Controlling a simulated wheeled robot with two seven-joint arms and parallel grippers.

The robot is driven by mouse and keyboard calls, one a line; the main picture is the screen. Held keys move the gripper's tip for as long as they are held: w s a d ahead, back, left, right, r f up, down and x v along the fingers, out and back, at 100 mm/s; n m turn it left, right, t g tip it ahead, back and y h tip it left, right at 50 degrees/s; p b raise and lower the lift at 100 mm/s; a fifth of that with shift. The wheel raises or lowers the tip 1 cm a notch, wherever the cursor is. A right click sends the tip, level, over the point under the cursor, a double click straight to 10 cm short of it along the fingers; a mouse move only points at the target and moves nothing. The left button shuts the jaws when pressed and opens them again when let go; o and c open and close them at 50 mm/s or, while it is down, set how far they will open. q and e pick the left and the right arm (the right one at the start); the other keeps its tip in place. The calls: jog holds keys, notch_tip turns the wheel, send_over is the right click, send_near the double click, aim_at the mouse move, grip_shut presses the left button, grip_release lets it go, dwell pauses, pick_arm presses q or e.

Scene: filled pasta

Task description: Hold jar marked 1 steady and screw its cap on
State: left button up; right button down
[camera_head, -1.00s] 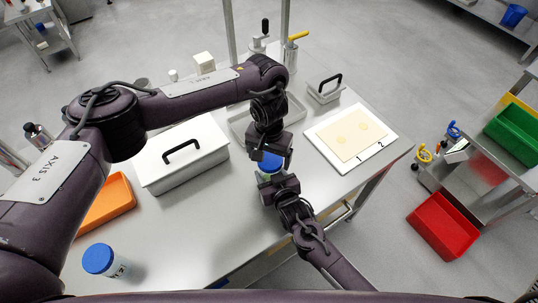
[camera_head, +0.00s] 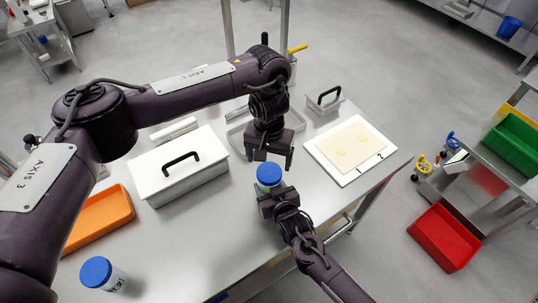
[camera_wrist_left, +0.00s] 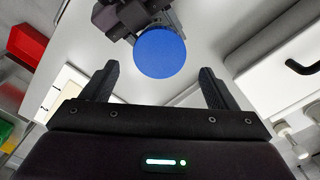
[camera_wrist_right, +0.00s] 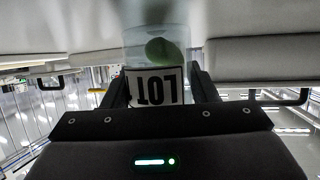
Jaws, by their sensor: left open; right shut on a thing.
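A clear jar (camera_wrist_right: 155,45) with a green lump inside and a black-framed label (camera_wrist_right: 155,86) is between the fingers of my right gripper (camera_head: 272,195), which is shut on it. The label appears upside down in the right wrist view, and I cannot make out a 1. A blue cap (camera_head: 269,174) sits on top of this jar and looks level; how tightly it is seated cannot be told. My left gripper (camera_head: 273,160) is open, just above the cap and apart from it. In the left wrist view the cap (camera_wrist_left: 160,52) lies beyond the open fingertips.
Another blue-capped jar (camera_head: 104,273) stands at the table's near left, beside an orange tray (camera_head: 100,216). A white lidded box (camera_head: 180,180) is left of my grippers. A white board (camera_head: 352,178) with a dough sheet, marked 1 and 2, lies to the right.

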aim_at(269, 172)
pick_arm(q)
notch_tip(269, 172, up, 3)
jog(key=n, duration=0.5)
jog(key=shift+n, duration=0.4)
jog(key=shift+f, duration=0.15)
jog(key=shift+f, duration=3.9)
jog(key=shift+c, duration=0.4)
jog(key=c, duration=0.9)
jog(key=m, duration=0.6)
jog(key=shift+m, duration=0.4)
jog(key=o, duration=1.1)
